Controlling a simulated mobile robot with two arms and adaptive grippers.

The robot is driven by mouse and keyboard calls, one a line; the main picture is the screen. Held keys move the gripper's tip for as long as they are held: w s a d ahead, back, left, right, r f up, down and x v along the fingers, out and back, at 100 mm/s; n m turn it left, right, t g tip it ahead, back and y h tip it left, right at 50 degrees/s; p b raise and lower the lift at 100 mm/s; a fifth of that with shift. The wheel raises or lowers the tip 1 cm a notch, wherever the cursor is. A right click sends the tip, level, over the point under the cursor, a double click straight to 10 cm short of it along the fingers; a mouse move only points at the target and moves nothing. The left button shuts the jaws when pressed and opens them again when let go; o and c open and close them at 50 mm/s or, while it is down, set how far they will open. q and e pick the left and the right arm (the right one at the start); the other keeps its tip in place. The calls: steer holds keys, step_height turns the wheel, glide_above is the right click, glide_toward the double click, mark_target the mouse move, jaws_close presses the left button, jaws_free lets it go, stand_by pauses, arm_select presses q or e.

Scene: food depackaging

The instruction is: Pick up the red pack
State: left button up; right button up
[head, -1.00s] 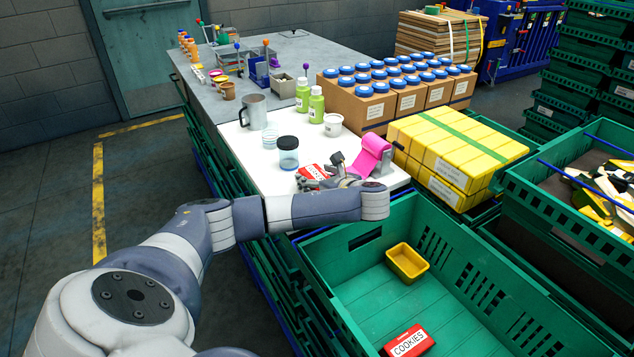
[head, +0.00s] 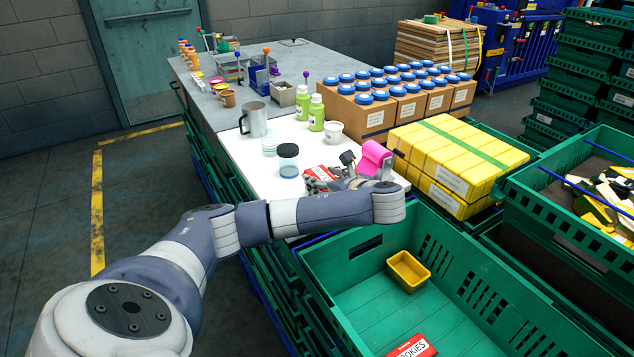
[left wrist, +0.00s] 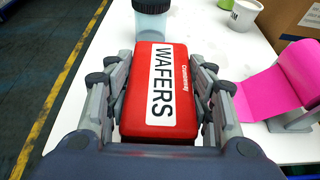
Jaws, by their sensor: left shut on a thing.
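The red pack (left wrist: 160,92), labelled WAFERS, lies between the fingers of my left gripper (left wrist: 160,100) in the left wrist view. The fingers are shut on its two sides. In the head view the left gripper (head: 322,184) is low over the front of the white worktop (head: 262,182), and part of the red pack (head: 318,172) shows beyond it. I cannot tell whether the pack touches the worktop. A second red pack, labelled COOKIES (head: 412,348), lies in the green crate. My right gripper is not in view.
The green crate (head: 345,232) in front holds a small yellow tub (head: 407,270). Yellow boxes (head: 450,150) stand at right.

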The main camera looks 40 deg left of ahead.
arm_select(q)
steer(key=s+d+r+p, duration=0.1)
steer(key=s+d+p, duration=0.1)
steer(key=d+p, duration=0.7)
steer(key=d, duration=0.3)
steer(key=shift+s+d+r, duration=0.2)
steer(key=shift+s+d, duration=0.1)
steer(key=shift+d, duration=0.05)
steer(key=shift+d, duration=0.15)
steer(key=s+d+r+m+t+h, duration=0.25)
steer(key=s+d+m+t, duration=0.25)
steer(key=d, duration=0.5)
steer(key=s+d+r+m+t+h, duration=0.3)
steer(key=s+d+r+m, duration=0.1)
steer(key=s+r, duration=0.3)
steer(key=shift+s+d+h, duration=0.25)
steer(key=shift+d+h, duration=0.1)
steer(key=shift+d, duration=0.1)
